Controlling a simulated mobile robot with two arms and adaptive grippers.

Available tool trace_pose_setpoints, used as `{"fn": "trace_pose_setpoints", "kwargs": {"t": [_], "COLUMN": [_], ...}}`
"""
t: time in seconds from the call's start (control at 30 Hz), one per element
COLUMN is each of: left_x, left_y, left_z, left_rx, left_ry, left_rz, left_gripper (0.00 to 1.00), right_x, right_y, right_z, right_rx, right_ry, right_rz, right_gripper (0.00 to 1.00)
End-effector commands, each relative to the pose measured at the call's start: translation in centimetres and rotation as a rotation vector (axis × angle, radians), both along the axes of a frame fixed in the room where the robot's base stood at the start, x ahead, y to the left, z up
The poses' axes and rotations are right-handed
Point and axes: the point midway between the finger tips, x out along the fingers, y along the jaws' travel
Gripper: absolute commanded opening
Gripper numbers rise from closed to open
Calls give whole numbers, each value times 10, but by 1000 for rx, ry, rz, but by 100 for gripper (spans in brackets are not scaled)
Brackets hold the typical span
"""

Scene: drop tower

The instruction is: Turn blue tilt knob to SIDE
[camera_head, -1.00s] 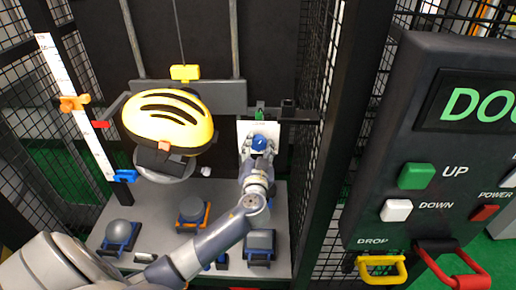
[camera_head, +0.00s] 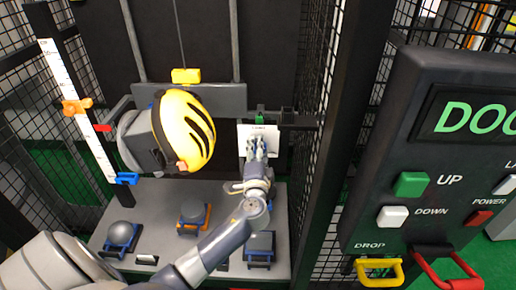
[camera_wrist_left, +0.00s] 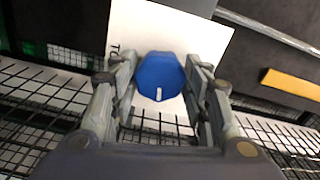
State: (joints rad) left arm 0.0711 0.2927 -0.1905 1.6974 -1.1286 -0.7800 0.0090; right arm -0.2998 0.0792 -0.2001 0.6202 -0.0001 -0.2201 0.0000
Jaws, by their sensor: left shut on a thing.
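The blue tilt knob (camera_wrist_left: 160,76) sits on a white plate (camera_wrist_left: 205,35) and has a white pointer mark, which is toward the bottom of the left wrist view. My left gripper (camera_wrist_left: 161,82) is shut on the knob, one finger on each side. In the head view my left gripper (camera_head: 257,150) is at the white plate (camera_head: 270,137) and hides the knob. The yellow helmet (camera_head: 186,130) with black stripes hangs tilted on its side, its shell toward the right. Most lettering on the plate is hidden or unreadable. My right gripper is not in view.
Below stand several anvils, including a grey ball (camera_head: 121,233) in a blue holder. A white scale (camera_head: 75,105) stands left. Mesh walls enclose the tower.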

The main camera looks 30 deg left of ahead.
Motion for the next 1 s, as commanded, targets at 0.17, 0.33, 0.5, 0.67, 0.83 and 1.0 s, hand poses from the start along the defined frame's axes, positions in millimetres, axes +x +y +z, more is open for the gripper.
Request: {"fn": "trace_pose_setpoints", "kwargs": {"t": [0.17, 0.33, 0.5, 0.67, 0.83, 1.0], "left_x": [0, 0, 0, 0, 0, 0], "left_y": [0, -1, -1, 0, -1, 0], "left_z": [2, 3, 3, 3, 2, 2], "left_rx": [142, 281, 419, 548, 673, 775], "left_ry": [87, 172, 256, 336, 412, 477], "left_rz": [-1, -2, -2, -1, -2, -1], "left_gripper": [20, 20, 20, 20, 20, 20], "right_x": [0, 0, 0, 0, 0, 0], "right_y": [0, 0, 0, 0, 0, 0], "right_z": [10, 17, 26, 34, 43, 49], "right_rx": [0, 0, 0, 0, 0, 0], "right_ry": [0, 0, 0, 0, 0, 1], "right_rz": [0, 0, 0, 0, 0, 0], "right_gripper": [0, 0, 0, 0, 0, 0]}}
